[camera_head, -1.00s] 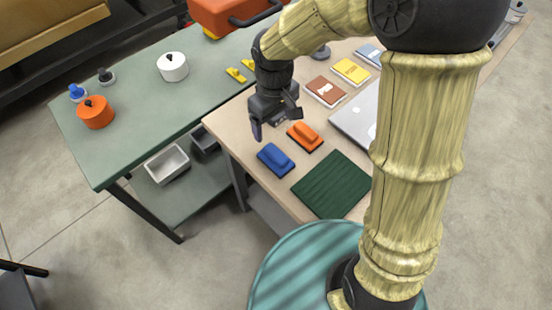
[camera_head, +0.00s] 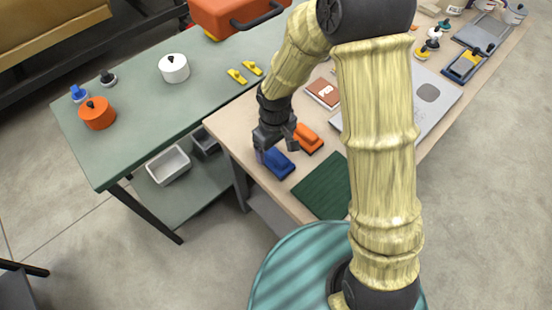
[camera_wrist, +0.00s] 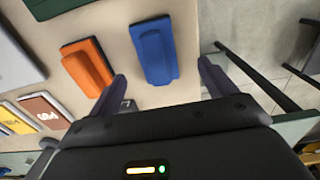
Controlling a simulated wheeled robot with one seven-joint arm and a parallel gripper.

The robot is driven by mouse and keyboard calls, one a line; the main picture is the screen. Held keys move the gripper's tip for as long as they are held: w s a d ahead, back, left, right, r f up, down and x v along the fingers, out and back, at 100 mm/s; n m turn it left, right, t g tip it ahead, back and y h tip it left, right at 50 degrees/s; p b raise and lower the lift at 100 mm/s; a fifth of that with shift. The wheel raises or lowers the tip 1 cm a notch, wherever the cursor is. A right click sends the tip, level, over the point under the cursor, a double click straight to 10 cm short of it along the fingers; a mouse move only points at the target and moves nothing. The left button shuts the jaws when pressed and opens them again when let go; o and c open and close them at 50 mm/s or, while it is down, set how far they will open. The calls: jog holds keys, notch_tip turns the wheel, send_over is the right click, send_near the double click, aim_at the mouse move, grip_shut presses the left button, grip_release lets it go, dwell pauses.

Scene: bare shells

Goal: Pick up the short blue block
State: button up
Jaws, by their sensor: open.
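The short blue block (camera_head: 277,163) lies on the tan tabletop near its front left edge, with a raised ridge along its top. It also shows in the wrist view (camera_wrist: 154,50), upper middle, ahead of and between the fingers. My gripper (camera_head: 275,148) is above the block in the head view and partly covers it. In the wrist view my gripper (camera_wrist: 162,78) has its two fingers apart, one on each side of the block's near end, with nothing held. I cannot tell how high the fingertips are above the table.
An orange block (camera_head: 307,139) lies close beside the blue one. A dark green ridged mat (camera_head: 322,188) lies in front, and a brown book (camera_head: 322,92) behind. A green table (camera_head: 130,135) with an orange pot (camera_head: 97,113) and a white pot (camera_head: 174,68) stands left.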

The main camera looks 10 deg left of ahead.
aim_at(276, 154)
jog(key=shift+f, duration=0.9)
jog(key=shift+w+f+p, duration=0.2)
jog(key=shift+f+p, duration=0.1)
jog(key=shift+f, duration=1)
jog(key=shift+w+f+p, duration=0.15)
jog(key=shift+f+p, duration=0.15)
jog(key=shift+f, duration=1)
jog(key=c, duration=1.1)
